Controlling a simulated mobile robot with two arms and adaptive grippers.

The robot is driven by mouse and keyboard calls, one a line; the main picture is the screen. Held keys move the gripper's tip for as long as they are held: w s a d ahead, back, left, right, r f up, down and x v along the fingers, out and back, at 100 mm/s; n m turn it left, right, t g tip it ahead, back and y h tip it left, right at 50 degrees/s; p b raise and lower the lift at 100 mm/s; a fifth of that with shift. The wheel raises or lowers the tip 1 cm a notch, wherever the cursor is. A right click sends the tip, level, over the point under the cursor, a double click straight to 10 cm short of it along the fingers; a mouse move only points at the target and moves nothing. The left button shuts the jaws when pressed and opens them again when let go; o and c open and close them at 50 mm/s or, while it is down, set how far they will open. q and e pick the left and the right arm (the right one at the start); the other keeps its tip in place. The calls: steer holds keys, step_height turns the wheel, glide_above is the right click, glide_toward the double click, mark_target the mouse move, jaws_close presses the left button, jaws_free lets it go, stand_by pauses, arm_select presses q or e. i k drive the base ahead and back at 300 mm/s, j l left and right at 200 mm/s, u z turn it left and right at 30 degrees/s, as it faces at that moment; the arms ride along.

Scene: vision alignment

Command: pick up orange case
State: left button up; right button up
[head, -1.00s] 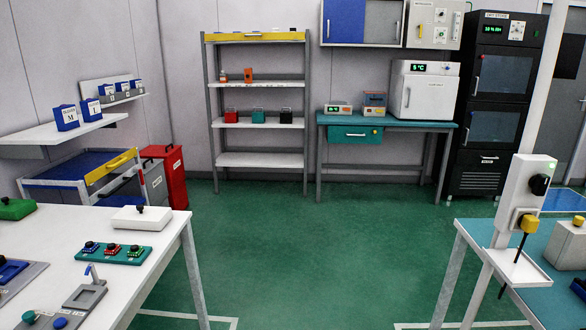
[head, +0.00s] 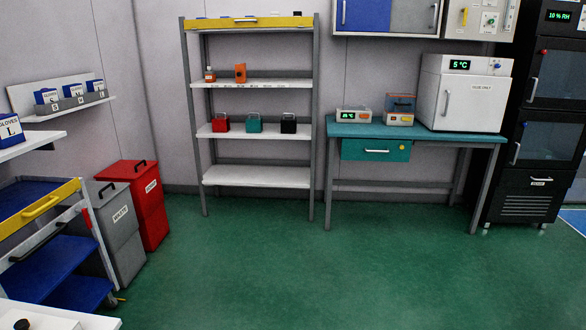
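A small orange case (head: 240,73) stands upright on the upper white shelf board of the grey shelf rack (head: 257,176), seen in the head view. A small bottle (head: 210,75) with an orange-brown body stands to its left, apart from it. The case is too small to make out in detail. Neither of my grippers shows in the head view.
The board below holds red (head: 220,124), green (head: 253,124) and black (head: 288,124) handled boxes. A teal bench (head: 418,131) stands right of the rack. Red (head: 149,205) and grey bins and a blue cart (head: 60,270) are at left. Green floor (head: 300,265) before the rack is clear.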

mark_target(210, 76)
steer(key=i+u, duration=0.1)
steer(key=i, duration=0.6)
steer(key=i+l, duration=0.1)
steer(key=i, duration=0.6)
steer(key=i+u, duration=0.15)
steer(key=i, duration=0.55)
steer(key=i+j+u, duration=0.15)
steer(key=i+u, duration=0.3)
steer(key=i, duration=0.4)
steer(key=i+l+u, duration=0.2)
steer(key=i+u, duration=0.25)
steer(key=i, duration=0.35)
